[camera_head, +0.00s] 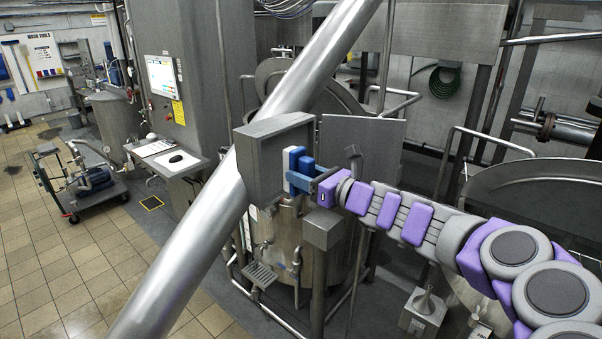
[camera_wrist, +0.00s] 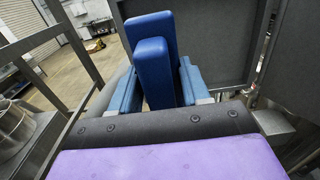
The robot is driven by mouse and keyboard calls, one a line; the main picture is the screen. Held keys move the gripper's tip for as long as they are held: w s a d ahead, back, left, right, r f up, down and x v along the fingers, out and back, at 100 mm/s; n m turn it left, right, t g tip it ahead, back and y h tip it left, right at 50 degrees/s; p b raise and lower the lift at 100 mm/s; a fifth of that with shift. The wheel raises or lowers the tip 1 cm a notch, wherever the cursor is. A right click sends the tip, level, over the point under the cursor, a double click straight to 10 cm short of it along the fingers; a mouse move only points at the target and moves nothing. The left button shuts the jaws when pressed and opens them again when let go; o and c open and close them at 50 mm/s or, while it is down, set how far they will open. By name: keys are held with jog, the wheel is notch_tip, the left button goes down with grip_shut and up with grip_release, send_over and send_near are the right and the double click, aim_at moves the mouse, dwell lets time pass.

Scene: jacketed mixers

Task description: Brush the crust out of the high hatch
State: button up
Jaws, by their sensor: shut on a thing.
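My gripper (camera_head: 316,184) has blue fingers and is shut on a blue brush (camera_head: 298,158) with a white strip along its left side. In the wrist view the blue brush (camera_wrist: 153,72) stands up between the two blue fingers (camera_wrist: 160,88). The high hatch is a grey box-like housing (camera_head: 272,150) with a flat grey door panel (camera_head: 360,142) standing out to its right. The brush is at the housing's right side, near its opening; I cannot tell whether it touches. The housing wall also shows in the wrist view (camera_wrist: 225,40). The crust and the inside of the hatch are hidden.
A thick steel pipe (camera_head: 215,200) slants across the front, left of the hatch. A steel vessel (camera_head: 285,240) and a square post (camera_head: 322,235) stand below. A railing (camera_head: 490,145) and another vessel are at right. The tiled floor (camera_head: 60,260) at left is mostly clear.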

jog(key=shift+s+d+r+p, duration=0.1)
jog(key=shift+s+d+p, duration=0.25)
jog(key=shift+s+d, duration=0.2)
jog(key=shift+v, duration=0.75)
jog(key=shift+w, duration=0.1)
